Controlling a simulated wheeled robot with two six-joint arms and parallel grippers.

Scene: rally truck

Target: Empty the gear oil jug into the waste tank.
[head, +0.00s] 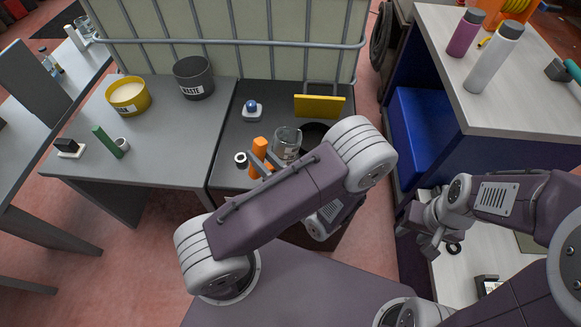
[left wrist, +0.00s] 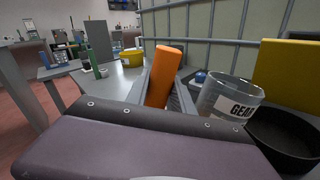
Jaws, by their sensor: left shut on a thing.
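The gear oil jug (head: 287,143) is a clear vessel on the dark mat. In the left wrist view the jug (left wrist: 229,100) has a label reading "GEAR". My left gripper (head: 261,160) is shut on an upright orange handle (head: 260,144) close beside the jug. The handle (left wrist: 163,75) stands between the fingers in the left wrist view. It appears to belong to the jug, but the joint is hidden. The waste tank (head: 194,80) is a dark grey open pot labelled "WASTE" on the grey table. My right gripper (head: 419,237) is open and empty at the right.
A yellow tub (head: 128,97) stands left of the waste tank. A yellow block (head: 319,106) and a black round pan (left wrist: 285,139) are close to the jug. A small blue-topped item (head: 252,110) sits behind. A wire rail (head: 230,44) runs along the back.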

